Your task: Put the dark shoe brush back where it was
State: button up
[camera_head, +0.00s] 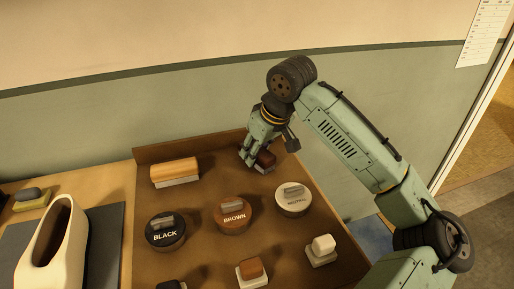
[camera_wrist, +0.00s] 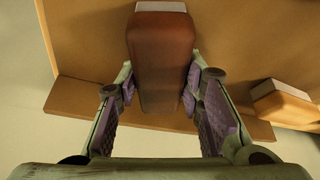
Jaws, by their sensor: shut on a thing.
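The dark shoe brush (camera_head: 265,160) has a reddish-brown wooden back and pale bristles. It is at the far right of the brown tray (camera_head: 200,199), near the back wall. My gripper (camera_head: 257,160) reaches down from above and is shut on it. In the wrist view the brush (camera_wrist: 162,62) lies lengthwise between my two fingers (camera_wrist: 160,88), one on each side. I cannot tell whether its bristles touch the tray floor. A light-wood brush (camera_head: 174,170) lies at the tray's back left and shows at the right in the wrist view (camera_wrist: 283,105).
Tins marked BLACK (camera_head: 165,231) and BROWN (camera_head: 233,215), and a pale-lidded tin (camera_head: 293,200), stand mid-tray. Small brushes, brown (camera_head: 251,270), white (camera_head: 322,246) and black (camera_head: 172,285), sit in front. A cream shoe (camera_head: 58,245) stands on a dark mat at left.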

jog(key=shift+f, duration=0.1)
jog(key=o, duration=1.1)
jog(key=b+v, duration=0.2)
jog(key=v, duration=1)
jog(key=shift+s, duration=0.1)
